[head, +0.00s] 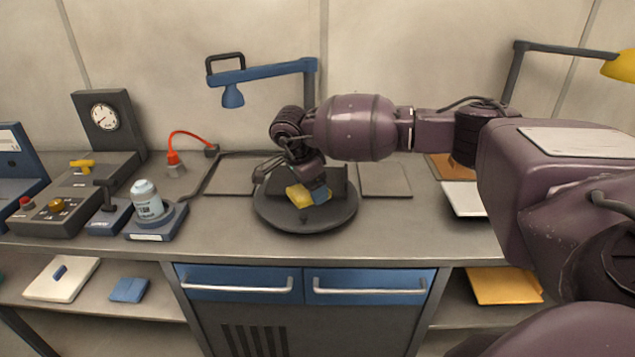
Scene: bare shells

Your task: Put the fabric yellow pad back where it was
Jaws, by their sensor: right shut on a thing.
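The yellow pad (300,196) is at a round dark turntable (305,219) in the middle of the workbench, slightly tilted. My right gripper (308,188) reaches in from the right, points down over the turntable and is shut on the yellow pad. A small blue piece (320,196) shows right against the pad's right side; I cannot tell whether it is a separate thing. Whether the pad touches the turntable is not clear. My left gripper is not in view.
Flat grey plates (385,180) lie either side of the turntable. A blue lamp arm (265,74) stands behind. Control boxes and a canister (147,199) stand at left. The lower shelf holds a blue pad (129,290) and a yellow-orange sheet (503,287). The bench's front strip is clear.

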